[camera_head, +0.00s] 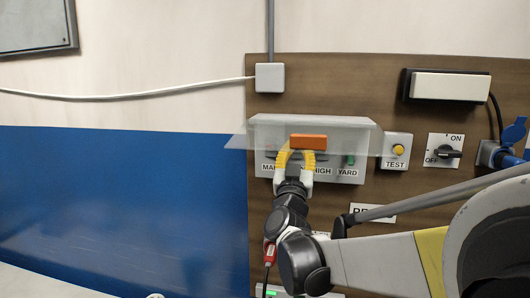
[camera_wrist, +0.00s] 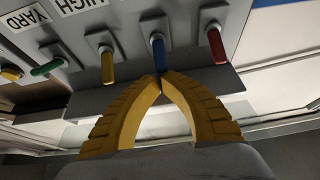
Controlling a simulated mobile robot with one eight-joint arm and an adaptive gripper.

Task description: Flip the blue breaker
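The blue breaker (camera_wrist: 158,53) is a short lever on the grey breaker box (camera_wrist: 130,22), between an orange lever (camera_wrist: 107,65) and a red lever (camera_wrist: 216,45). My gripper (camera_wrist: 161,77) has yellow ribbed fingers whose tips meet right at the end of the blue lever. I see no lever between the tips; whether they touch it I cannot tell. In the head view my gripper (camera_head: 295,153) is in front of the box (camera_head: 340,174), under a raised clear cover (camera_head: 245,141) with an orange handle (camera_head: 308,141). The blue lever is hidden there.
A green lever (camera_wrist: 40,68) by the YARD label is left of the orange one in the wrist view. Right of the box are a TEST button (camera_head: 398,150), an ON/OFF knob (camera_head: 447,152) and a blue plug (camera_head: 508,155).

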